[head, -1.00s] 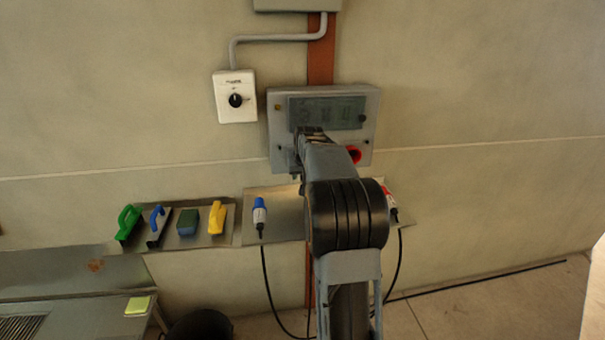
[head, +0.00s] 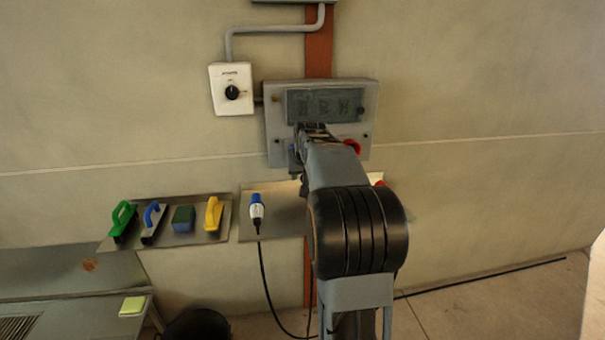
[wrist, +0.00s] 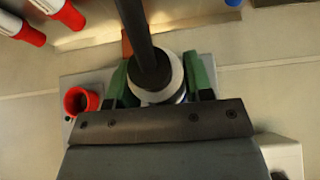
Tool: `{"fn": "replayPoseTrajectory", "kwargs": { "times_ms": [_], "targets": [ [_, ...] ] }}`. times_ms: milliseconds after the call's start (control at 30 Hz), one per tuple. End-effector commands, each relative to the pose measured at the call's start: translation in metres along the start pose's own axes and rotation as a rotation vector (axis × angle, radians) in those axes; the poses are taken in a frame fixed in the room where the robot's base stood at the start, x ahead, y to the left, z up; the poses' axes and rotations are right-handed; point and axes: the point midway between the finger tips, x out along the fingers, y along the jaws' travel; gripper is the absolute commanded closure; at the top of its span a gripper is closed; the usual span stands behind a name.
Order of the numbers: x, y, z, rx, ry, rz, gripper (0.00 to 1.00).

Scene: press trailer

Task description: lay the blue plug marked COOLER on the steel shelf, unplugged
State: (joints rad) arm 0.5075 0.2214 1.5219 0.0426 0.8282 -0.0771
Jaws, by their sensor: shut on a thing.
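My gripper (head: 312,134) is at the grey wall box (head: 272,122). In the wrist view its green fingers (wrist: 160,80) are shut around a white plug (wrist: 178,75) with a dark cable end. The steel shelf (head: 284,212) runs along the wall below the box. A blue and white plug (head: 257,207) lies on it with its cable hanging down; its marking is unreadable. It shows partly in the wrist view (wrist: 233,2).
A red socket (head: 352,146) is on the box, right of my gripper. Red and white plugs (wrist: 32,34) lie at the shelf's right part. A white dial switch (head: 232,90) is left of the box. Trowels and a sponge (head: 183,219) fill the left shelf. The middle shelf has bare room.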

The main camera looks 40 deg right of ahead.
Motion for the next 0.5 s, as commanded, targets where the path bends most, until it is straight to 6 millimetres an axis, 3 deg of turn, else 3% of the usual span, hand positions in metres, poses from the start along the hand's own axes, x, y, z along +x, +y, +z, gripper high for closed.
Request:
{"fn": "replayPoseTrajectory", "kwargs": {
  "times_ms": [500],
  "targets": [
    [-0.01, 0.0, 0.017, 0.0, 0.002, 0.0, 0.81]
  ]
}}
